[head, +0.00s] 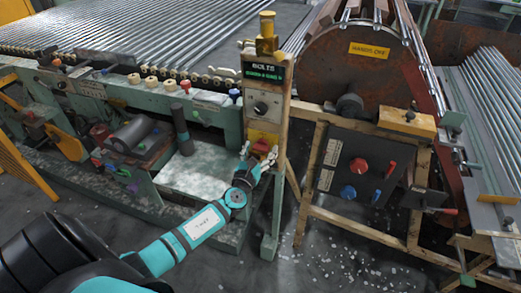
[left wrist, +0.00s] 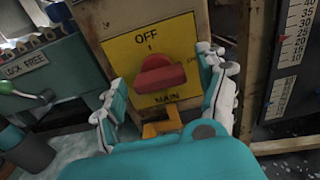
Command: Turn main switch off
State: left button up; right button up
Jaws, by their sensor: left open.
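The main switch is a red knob (left wrist: 160,76) on a yellow plate (left wrist: 128,52) marked OFF above and MAIN below. Its ridge lies roughly crosswise, and lettering to its right is partly hidden. In the head view the red knob (head: 261,146) shows low on the green post. My left gripper (left wrist: 161,70) is open, one finger on each side of the knob. It also shows in the head view (head: 258,160), just in front of and below the knob. I cannot tell whether the fingers touch it. My right gripper is not in view.
Above the switch are a black knob (head: 261,107) and a BOLTS sign (head: 263,72). To the right stands a dark panel (head: 345,182) with red and blue knobs, under a large drum (head: 355,60). A green machine bench (head: 200,172) stands at left.

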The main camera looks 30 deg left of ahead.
pick_arm(q)
jog(key=shift+w+a, duration=0.1)
jog(key=shift+w, duration=0.15)
jog(key=c, duration=1.2)
